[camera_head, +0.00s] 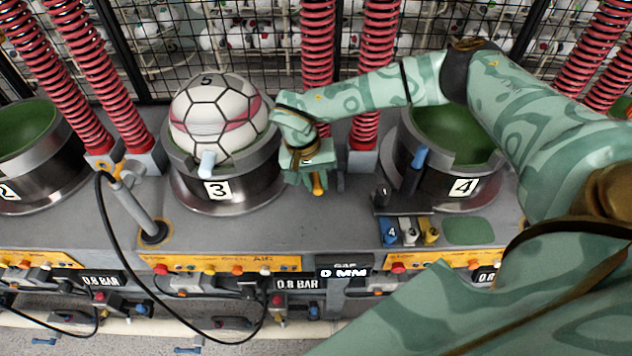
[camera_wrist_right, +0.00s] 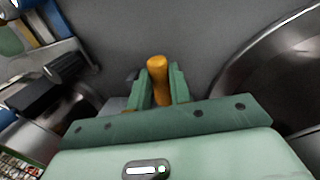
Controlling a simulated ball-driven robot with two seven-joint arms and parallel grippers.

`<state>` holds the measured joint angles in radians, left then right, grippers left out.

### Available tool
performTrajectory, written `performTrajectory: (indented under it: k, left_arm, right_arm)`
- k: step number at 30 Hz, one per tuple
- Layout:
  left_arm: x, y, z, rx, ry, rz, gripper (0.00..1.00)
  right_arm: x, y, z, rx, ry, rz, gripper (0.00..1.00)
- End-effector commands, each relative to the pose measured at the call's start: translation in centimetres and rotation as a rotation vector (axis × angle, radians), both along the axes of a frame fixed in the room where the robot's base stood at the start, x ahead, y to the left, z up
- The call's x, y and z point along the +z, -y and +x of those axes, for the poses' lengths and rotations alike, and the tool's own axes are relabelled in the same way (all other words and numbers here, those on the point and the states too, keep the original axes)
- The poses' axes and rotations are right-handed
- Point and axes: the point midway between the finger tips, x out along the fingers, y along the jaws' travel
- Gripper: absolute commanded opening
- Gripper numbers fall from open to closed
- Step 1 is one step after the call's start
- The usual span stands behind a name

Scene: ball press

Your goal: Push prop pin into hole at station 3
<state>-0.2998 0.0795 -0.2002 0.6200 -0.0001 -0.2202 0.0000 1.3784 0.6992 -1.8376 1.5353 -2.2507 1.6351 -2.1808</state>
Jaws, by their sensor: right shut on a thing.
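My right gripper (camera_head: 318,176) is just right of station 3, low over the grey bench. It is shut on an orange prop pin (camera_head: 317,188). In the right wrist view the pin (camera_wrist_right: 159,78) stands up between the two green fingers (camera_wrist_right: 160,88). I cannot tell whether its far end is in a hole. The station 3 cup (camera_head: 240,188) holds a white ball (camera_head: 207,110) with red patches and dark seams. A pale blue peg (camera_head: 207,164) sticks out at the cup's front. My left gripper is not in view.
The station 4 cup (camera_head: 406,165), green inside, stands to the right. In front of it is a rack with coloured pieces (camera_head: 410,230). A black hose (camera_head: 110,240) loops at the left. Red springs (camera_head: 318,50) and a wire mesh stand behind.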

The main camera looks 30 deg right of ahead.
Motion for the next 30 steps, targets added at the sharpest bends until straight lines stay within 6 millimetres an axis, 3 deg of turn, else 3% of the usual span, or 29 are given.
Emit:
performTrajectory:
  k: [30]
  left_arm:
    - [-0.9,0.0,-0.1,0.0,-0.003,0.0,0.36]
  right_arm:
    - [0.0,1.3,2.2,-0.001,0.001,-0.001,0.0]
